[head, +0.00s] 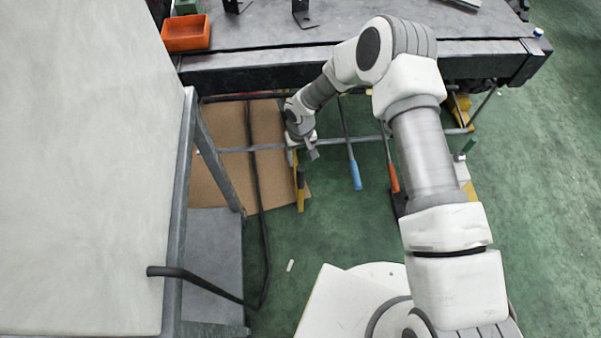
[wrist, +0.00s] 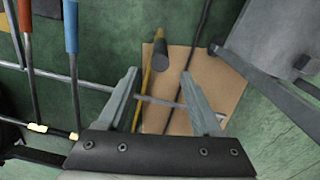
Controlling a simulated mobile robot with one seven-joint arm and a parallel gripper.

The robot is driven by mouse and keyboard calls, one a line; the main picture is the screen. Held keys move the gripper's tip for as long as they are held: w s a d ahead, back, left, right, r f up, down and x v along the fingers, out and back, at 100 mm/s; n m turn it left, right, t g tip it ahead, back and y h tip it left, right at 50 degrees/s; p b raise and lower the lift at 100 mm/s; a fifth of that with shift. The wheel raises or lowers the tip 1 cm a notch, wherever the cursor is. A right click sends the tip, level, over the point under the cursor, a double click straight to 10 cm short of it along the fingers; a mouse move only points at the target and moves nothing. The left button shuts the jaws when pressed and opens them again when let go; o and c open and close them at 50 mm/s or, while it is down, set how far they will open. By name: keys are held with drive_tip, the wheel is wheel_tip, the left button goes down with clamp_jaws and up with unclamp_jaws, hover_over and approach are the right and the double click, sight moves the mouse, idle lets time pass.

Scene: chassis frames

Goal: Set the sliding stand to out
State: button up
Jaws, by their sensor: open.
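My gripper (head: 308,150) is low at the front of the dark workbench, above a cardboard sheet (head: 228,160). In the wrist view my gripper (wrist: 159,83) is open, with nothing between its fingers. Beyond the fingertips are a dark round-ended cylinder (wrist: 160,55) and a thin yellow bar (wrist: 146,90). A grey horizontal rail (wrist: 165,102) crosses behind the fingers. The yellow bar also shows below my gripper in the head view (head: 300,198). I cannot tell for certain which part is the sliding stand or how it is set; my arm hides part of this area.
The workbench (head: 262,62) spans the back, with an orange bin (head: 186,33) on it. A pale-topped table (head: 90,150) stands left, with a bent black bar (head: 200,283) beside it. Blue-handled (head: 355,175) and orange-handled (head: 393,178) tools are right of my gripper.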

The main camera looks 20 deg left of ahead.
sight(301, 172)
wheel_tip(301, 172, down, 9)
drive_tip(key=shift+r+b, duration=0.1)
drive_tip(key=shift+b, duration=1)
clamp_jaws()
idle(0.6)
